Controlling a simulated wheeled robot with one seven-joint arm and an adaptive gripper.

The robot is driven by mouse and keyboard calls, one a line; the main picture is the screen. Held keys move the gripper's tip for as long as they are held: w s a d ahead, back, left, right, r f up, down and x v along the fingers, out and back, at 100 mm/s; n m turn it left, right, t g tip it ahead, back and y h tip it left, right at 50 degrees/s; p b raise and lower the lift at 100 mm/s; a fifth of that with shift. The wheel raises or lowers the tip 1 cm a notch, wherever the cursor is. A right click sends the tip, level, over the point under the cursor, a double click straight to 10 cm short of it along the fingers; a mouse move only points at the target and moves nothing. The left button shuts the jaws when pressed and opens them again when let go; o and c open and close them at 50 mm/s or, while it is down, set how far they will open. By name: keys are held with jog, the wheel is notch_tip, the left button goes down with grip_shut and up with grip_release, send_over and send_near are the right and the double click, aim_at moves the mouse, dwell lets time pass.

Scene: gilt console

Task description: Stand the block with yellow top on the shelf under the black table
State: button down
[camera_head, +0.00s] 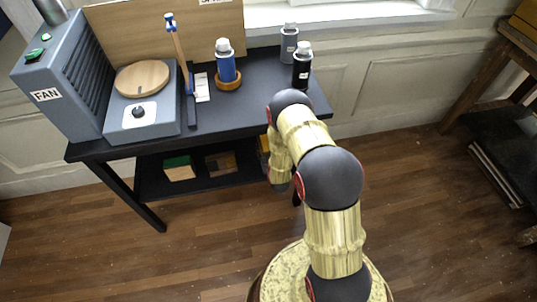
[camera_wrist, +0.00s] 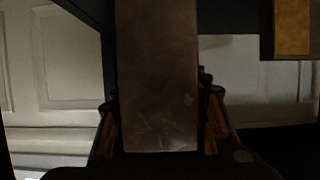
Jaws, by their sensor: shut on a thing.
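My gripper (camera_wrist: 160,128) is shut on a plain brown block (camera_wrist: 157,75), with a finger on each side of it. Only one broad face of this block shows; whether it has a yellow top cannot be told. A yellow-faced block (camera_wrist: 292,28) with brown edges is at the upper right of the wrist view, apart from the gripper. In the head view a yellow patch (camera_head: 264,143) shows beside my arm, near the shelf's right end. The arm hides the gripper there. The black table (camera_head: 258,106) has a low black shelf (camera_head: 205,187) under it.
A green-topped block (camera_head: 177,161) and a brown block (camera_head: 220,163) are on the shelf. Open floor lies in front.

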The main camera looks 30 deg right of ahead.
jog(key=f, duration=0.1)
jog(key=w+d+f+b, duration=0.1)
jog(key=w+d+f, duration=0.1)
jog(key=shift+d+f, duration=0.2)
jog(key=shift+f, duration=0.2)
jog(key=shift+w+d+f+b, duration=0.15)
jog(key=shift+f+b, duration=0.85)
jog(key=shift+f, duration=0.75)
jog(key=shift+f, duration=0.15)
jog(key=c, duration=1)
grip_release()
jog(key=shift+s+r, duration=0.25)
jog(key=p+v, duration=0.4)
jog(key=v, duration=0.7)
jog(key=shift+s, duration=0.25)
